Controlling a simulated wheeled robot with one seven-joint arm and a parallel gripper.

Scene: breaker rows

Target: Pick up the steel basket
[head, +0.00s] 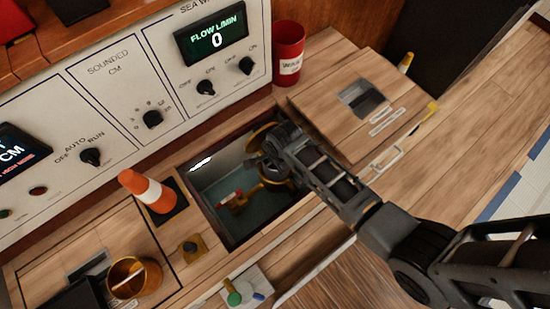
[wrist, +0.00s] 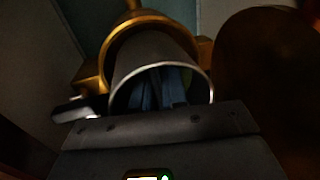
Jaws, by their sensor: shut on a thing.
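The steel basket (wrist: 150,60) shows in the wrist view as a grey cylinder with a bright round rim, set in a brass-coloured housing (wrist: 118,38). My gripper (wrist: 162,88) is at the basket's rim, its bluish fingers showing within the rim's outline. It is shut on the basket; the exact contact is dark and hard to see. In the head view my gripper (head: 270,168) reaches down into the open floor hatch beside brass parts (head: 262,135). The basket cannot be made out there behind my gripper.
The open hatch (head: 215,215) has close wooden edges around my arm. A lifted-out wooden cover (head: 340,85) lies to the right. An orange-and-white cone (head: 148,190), a brown cup (head: 130,282) and a red can (head: 288,50) stand nearby. A red-and-white item (head: 232,199) lies inside the hatch.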

